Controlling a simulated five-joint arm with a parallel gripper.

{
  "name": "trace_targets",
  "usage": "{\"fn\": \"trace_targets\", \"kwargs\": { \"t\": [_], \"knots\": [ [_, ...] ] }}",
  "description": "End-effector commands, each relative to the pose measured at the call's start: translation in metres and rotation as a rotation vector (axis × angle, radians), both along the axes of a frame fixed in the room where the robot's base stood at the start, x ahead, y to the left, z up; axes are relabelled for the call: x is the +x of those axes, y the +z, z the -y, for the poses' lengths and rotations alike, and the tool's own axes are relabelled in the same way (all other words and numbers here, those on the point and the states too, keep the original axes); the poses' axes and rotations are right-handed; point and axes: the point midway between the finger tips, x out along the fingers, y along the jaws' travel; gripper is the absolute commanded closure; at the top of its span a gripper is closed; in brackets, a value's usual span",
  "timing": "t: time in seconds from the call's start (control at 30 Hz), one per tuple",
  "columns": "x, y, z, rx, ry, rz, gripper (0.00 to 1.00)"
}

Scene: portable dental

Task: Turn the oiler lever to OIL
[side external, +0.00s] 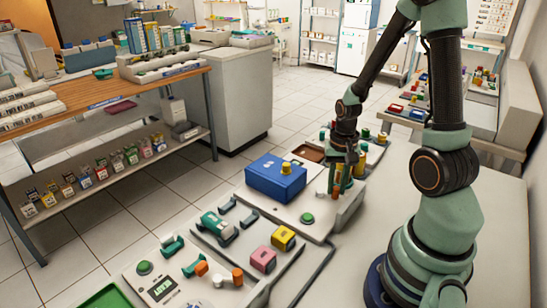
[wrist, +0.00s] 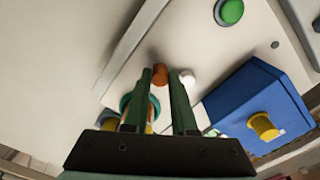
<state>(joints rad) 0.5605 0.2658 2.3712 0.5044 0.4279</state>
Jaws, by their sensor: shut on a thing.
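My gripper (side external: 338,190) reaches down to the right end of the grey-white bench unit in the side view. In the wrist view its two dark green fingers (wrist: 163,78) are slightly apart, with an orange-brown knob (wrist: 160,72) between their tips. I take this knob to be the oiler lever's; the fingers are shut on it. The lever's shaft and base are mostly hidden by the fingers. No OIL marking is readable, so I cannot tell the lever's position. A white knob (wrist: 188,77) sits just right of the fingertips.
A blue box (side external: 276,178) with a yellow knob (side external: 285,168) stands close left of my gripper. A green button (side external: 307,218) is in front. Pink (side external: 262,259) and yellow (side external: 283,238) blocks lie nearer the camera. A teal round part (wrist: 126,103) is beside the left finger.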

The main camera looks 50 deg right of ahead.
Motion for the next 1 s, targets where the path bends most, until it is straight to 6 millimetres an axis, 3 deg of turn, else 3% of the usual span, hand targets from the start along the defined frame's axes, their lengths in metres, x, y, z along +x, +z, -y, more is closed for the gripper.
{"fn": "trace_targets", "kwargs": {
  "t": [0.5, 1.0],
  "knots": [
    [0.010, 0.001, 0.016, -0.001, 0.433, 0.001, 1.00],
    [0.015, 0.001, 0.021, -0.001, 0.599, 0.001, 1.00]
  ]
}}
